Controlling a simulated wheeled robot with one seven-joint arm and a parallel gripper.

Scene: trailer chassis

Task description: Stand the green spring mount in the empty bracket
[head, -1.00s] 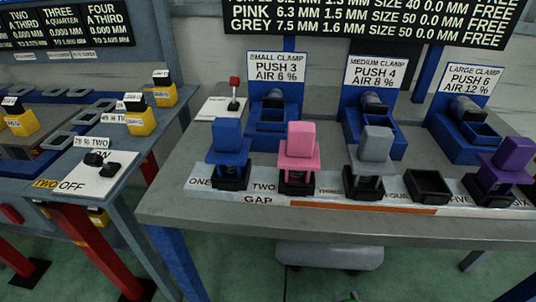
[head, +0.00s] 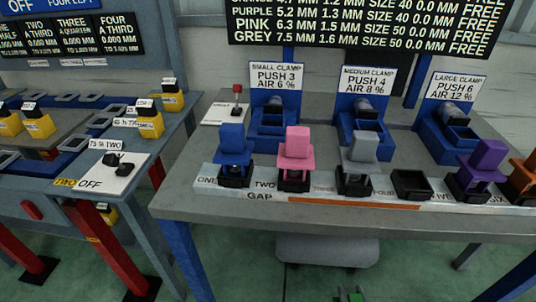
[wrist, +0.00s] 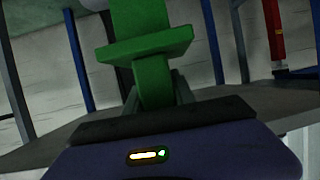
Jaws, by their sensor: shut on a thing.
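The green spring mount (wrist: 152,48) is in the wrist view, with a wide flange and a narrower part below it. My gripper (wrist: 158,92) is shut on that narrower part; its fingertips are partly hidden. In the head view only a small part of the green mount (head: 355,297) shows at the bottom edge, below and in front of the bench. The empty bracket (head: 412,187) is a black open-topped holder in the front row, between the grey mount (head: 360,152) and the purple mount (head: 482,162). The held mount is well apart from it.
Blue (head: 232,143) and pink (head: 295,148) mounts stand left in the row; an orange mount (head: 525,178) is at the right edge. Several blue clamps (head: 270,117) stand behind. A second bench with a switch plate (head: 105,172) is at left. The bench front edge (head: 330,220) is clear.

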